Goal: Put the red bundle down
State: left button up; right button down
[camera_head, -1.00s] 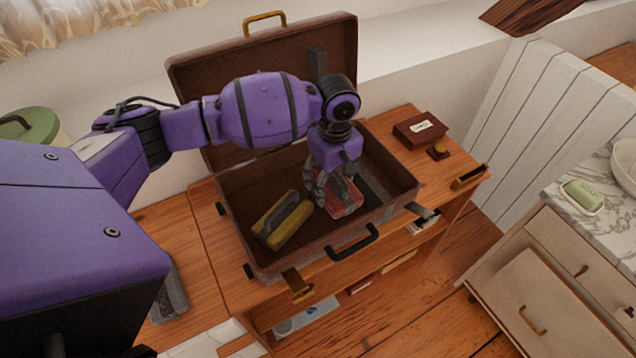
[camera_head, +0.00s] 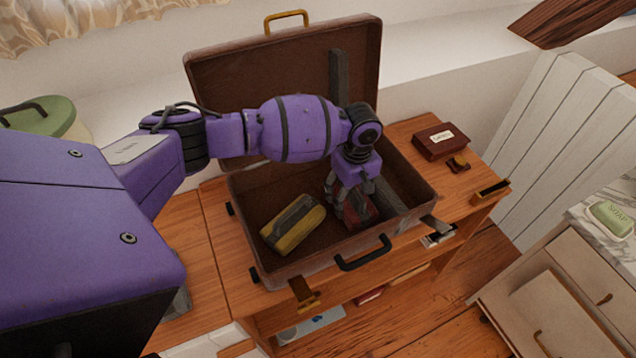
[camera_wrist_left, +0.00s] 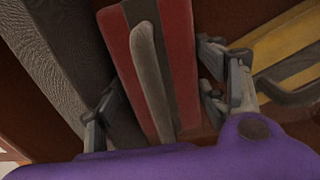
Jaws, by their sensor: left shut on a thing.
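The red bundle (camera_head: 362,213) is low inside the open brown suitcase (camera_head: 273,272), right of its middle. It is red with a dark grey band and a grey handle-like strip on top, as the left wrist view shows (camera_wrist_left: 180,60). My left gripper (camera_head: 350,205) reaches down into the suitcase and is shut on the bundle. Its fingers stand on both sides of it in the left wrist view (camera_wrist_left: 160,95). The fingers and wrist hide part of the bundle, and I cannot tell whether it touches the suitcase floor. My right gripper is not in view.
A yellow bundle (camera_head: 296,232) with a grey band lies in the suitcase, left of the red one. A dark strap (camera_head: 385,192) runs along the right inside. The raised lid (camera_head: 225,95) stands behind. A dark red box (camera_head: 440,141) sits on the wooden table, right of the suitcase.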

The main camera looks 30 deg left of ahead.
pick_arm(q)
jog(key=o, duration=1.4)
jog(key=shift+w, duration=0.1)
jog(key=shift+c, duration=0.2)
jog(key=shift+r, duration=0.1)
notch_tip(320, 180, up, 12)
jog(key=shift+r+p, duration=0.1)
jog(key=shift+p, duration=0.6)
